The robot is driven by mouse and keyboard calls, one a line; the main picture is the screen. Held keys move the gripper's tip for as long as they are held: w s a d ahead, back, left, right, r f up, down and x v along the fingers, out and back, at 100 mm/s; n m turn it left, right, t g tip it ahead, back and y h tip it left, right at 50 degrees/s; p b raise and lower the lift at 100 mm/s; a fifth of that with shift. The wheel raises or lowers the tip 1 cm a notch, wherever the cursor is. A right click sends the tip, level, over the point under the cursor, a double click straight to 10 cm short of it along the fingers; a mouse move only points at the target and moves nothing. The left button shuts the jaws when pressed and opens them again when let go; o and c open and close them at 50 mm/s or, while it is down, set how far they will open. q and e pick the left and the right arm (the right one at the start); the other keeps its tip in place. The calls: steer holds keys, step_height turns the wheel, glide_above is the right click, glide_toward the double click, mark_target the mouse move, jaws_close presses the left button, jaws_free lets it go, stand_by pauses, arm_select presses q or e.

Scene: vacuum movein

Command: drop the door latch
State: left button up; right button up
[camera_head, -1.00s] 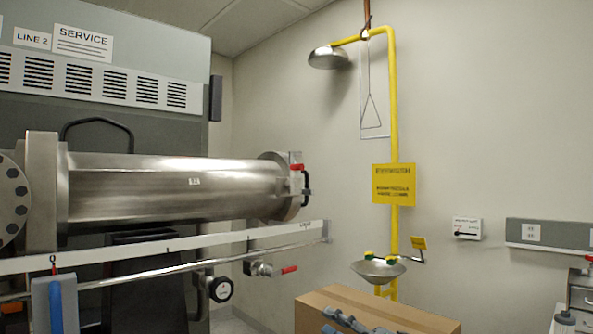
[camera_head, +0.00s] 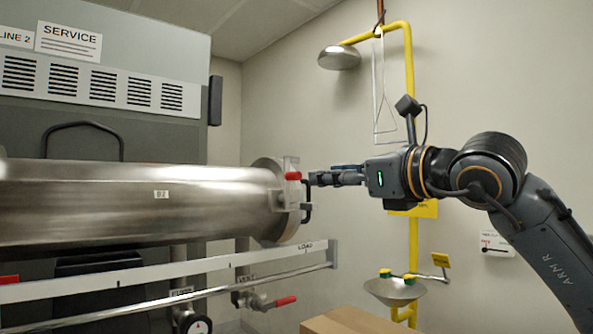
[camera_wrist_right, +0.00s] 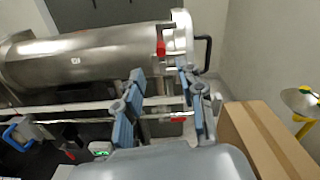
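The steel chamber (camera_head: 140,205) lies level, with a round door (camera_head: 268,215) at its right end. A red-tipped latch (camera_head: 293,176) sits at the door's upper rim, beside a black door handle (camera_head: 308,202). In the right wrist view the red latch piece (camera_wrist_right: 160,48) stands upright near the door rim, with the black handle (camera_wrist_right: 207,52) to its right. My right gripper (camera_head: 318,178) points left beside the latch and handle. In the wrist view its fingers (camera_wrist_right: 161,78) are apart with nothing between them; contact with the latch cannot be told. My left gripper is out of view.
A white load rail (camera_head: 180,276) runs below the chamber, with a red-handled valve (camera_head: 285,301) under it. A yellow shower pipe (camera_head: 413,250) with an eyewash bowl (camera_head: 395,290) stands behind my right arm. A cardboard box (camera_head: 345,322) is below.

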mark_target(302, 175)
steer(key=p+x, duration=0.3)
steer(key=x, duration=0.5)
steer(key=shift+w+r, duration=0.1)
steer(key=shift+w, duration=0.1)
steer(key=shift+w+a, duration=0.45)
steer(key=shift+w, duration=0.1)
jaws_close()
